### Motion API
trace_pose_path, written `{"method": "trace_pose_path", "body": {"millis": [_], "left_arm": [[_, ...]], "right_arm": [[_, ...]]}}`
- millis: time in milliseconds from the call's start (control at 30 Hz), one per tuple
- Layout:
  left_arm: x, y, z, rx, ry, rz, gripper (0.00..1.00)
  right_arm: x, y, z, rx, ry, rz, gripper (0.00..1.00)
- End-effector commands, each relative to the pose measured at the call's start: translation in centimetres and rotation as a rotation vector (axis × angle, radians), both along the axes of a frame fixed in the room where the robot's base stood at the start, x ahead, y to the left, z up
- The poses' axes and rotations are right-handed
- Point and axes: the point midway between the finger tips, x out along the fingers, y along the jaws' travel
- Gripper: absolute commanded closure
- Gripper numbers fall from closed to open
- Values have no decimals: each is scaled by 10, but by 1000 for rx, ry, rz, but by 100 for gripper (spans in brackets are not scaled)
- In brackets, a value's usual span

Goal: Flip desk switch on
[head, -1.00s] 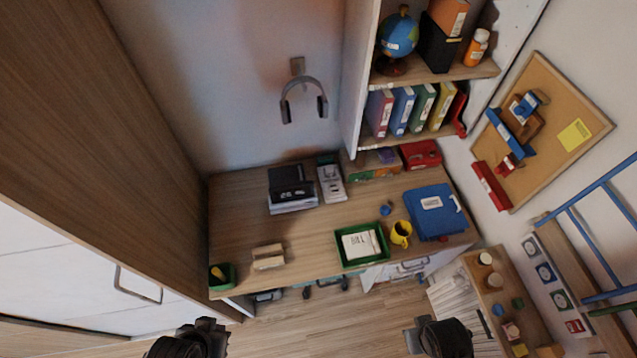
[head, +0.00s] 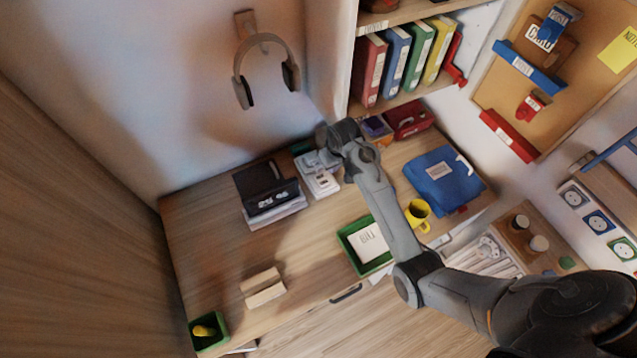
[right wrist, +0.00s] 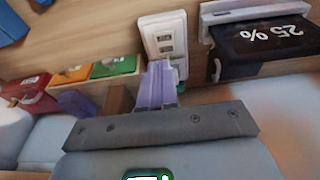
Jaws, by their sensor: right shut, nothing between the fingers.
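The desk switch, a white panel with small dark-marked parts (head: 320,182), lies at the back of the wooden desk. It also shows at the top middle of the right wrist view (right wrist: 165,38). My right gripper (head: 324,158) reaches across the desk and hangs at the panel's back end, partly covering it. In the right wrist view its two purple fingers (right wrist: 157,84) are shut together with nothing between them, their tips beside or over the panel's near part. I cannot tell whether they touch it, nor how the switch is set. My left gripper is out of view.
To the right are a red case (head: 408,118), a blue folder (head: 443,180) and a yellow mug (head: 418,212). A green tray (head: 350,252) lies in front. The shelf with binders (head: 398,65) overhangs the back.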

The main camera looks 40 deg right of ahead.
Motion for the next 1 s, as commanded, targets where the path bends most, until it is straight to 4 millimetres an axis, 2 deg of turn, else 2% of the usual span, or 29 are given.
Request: {"method": "trace_pose_path", "body": {"millis": [33,200,633,767,1000], "left_arm": [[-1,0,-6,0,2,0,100],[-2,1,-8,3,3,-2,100],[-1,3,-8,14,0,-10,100],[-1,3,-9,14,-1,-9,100],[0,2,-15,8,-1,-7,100]], "right_arm": [[7,1,2,1,-15,1,100],[15,1,10,0,-36,1,100],[15,0,7,-1,-34,1,100],[17,0,-3,0,-34,1,100],[26,-2,-41,0,-32,0,100]]}}
